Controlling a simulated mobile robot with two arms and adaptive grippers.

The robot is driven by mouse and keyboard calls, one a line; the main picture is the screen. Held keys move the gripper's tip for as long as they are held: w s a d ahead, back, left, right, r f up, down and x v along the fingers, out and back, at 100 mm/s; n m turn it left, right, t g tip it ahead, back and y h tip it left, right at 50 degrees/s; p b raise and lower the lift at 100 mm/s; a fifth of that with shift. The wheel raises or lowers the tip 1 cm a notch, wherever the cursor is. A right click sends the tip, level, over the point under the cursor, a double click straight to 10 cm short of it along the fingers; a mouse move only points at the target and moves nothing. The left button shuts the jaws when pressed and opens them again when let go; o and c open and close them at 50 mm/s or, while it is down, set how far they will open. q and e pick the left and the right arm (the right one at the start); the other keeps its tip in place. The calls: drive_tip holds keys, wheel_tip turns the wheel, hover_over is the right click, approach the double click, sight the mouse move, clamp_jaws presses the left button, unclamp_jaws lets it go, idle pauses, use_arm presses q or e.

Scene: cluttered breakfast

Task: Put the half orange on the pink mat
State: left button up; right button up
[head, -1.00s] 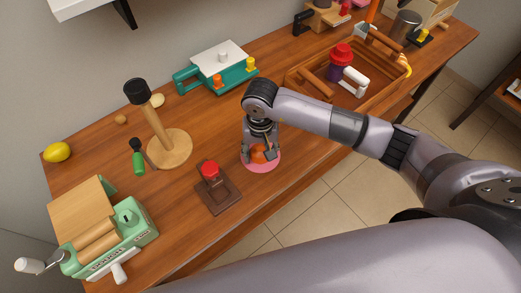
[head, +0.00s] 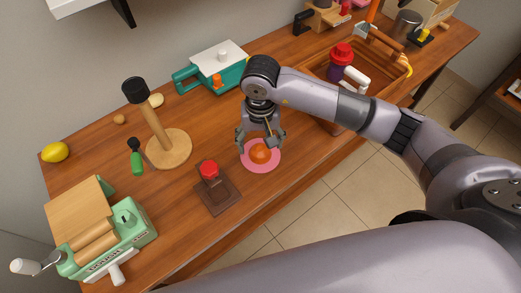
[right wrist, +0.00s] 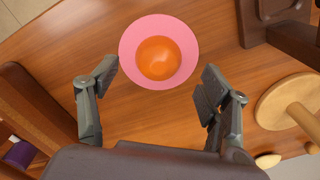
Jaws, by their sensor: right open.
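The half orange (head: 260,153) rests on the round pink mat (head: 262,168) near the front edge of the table. My right gripper (head: 261,140) is open and empty just above and behind the orange. In the right wrist view its fingers (right wrist: 160,85) are spread wide, apart from the orange. My left gripper is not in view.
A brown block with a red knob (head: 210,170) stands left of the mat. A wooden stand (head: 169,150) is farther left, and a teal toy (head: 215,72) is behind. A wooden crate (head: 375,98) is to the right, partly behind my arm. Bare wood surrounds the mat.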

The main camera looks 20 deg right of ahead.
sight(261, 152)
wheel_tip(261, 152, up, 7)
drive_tip(key=b, duration=0.1)
idle(0.4)
drive_tip(key=s+a+b, duration=0.2)
drive_tip(key=s+a, duration=0.2)
drive_tip(key=s, duration=1.1)
drive_tip(key=shift+s+a, duration=0.2)
idle(0.4)
